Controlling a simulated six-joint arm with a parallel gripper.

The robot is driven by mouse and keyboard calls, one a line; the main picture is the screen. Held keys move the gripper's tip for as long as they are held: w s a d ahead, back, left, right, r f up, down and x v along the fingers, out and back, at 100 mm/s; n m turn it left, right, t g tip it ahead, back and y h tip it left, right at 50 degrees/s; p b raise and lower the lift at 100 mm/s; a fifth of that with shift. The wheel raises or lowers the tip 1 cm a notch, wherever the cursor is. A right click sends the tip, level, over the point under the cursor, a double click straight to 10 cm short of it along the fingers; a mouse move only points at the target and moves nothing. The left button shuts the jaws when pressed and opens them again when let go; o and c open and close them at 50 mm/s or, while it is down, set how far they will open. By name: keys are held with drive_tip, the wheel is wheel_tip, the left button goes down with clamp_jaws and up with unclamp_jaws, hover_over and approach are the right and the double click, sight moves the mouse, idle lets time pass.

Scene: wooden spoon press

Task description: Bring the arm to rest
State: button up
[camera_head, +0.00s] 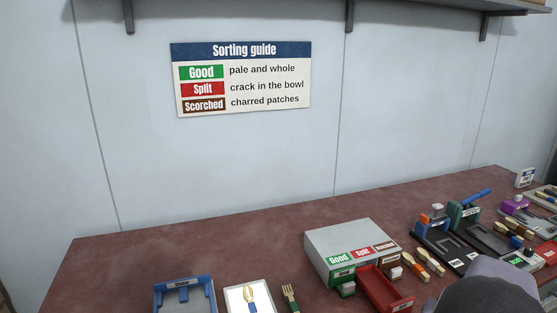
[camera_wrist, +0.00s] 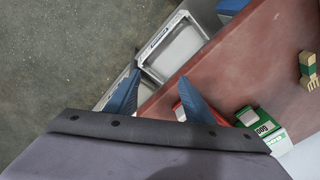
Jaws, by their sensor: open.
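My gripper (camera_wrist: 160,76) shows in the wrist view as two blue fingers spread apart, with nothing between them. It hangs over the front edge of the reddish table (camera_wrist: 232,62), with the floor beyond. In the head view a dark rounded part of my arm fills the lower right corner. The gripper's fingers do not show in that view.
A grey sorting box (camera_head: 345,240) has Good, Split and Scorched labels, and its red drawer (camera_head: 385,288) is pulled out. A blue holder (camera_head: 185,293), a white card (camera_head: 247,298) and a fork (camera_head: 290,297) lie left. Black presses (camera_head: 447,246) stand right. The back-left table is clear.

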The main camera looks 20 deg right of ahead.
drive_tip(key=s+a+f+g+p, duration=0.2)
drive_tip(key=a, duration=0.6)
drive_tip(key=w+a+r+n+p, duration=0.1)
drive_tip(key=a+r+n+p, duration=0.3)
drive_tip(key=a, duration=0.7)
drive_tip(key=w+a+r+n+p, duration=0.2)
drive_tip(key=a+r+n+p, duration=0.3)
drive_tip(key=a, duration=0.7)
drive_tip(key=shift+a+r+n, duration=0.3)
drive_tip(key=shift+r+n, duration=0.2)
drive_tip(key=shift+n, duration=0.6)
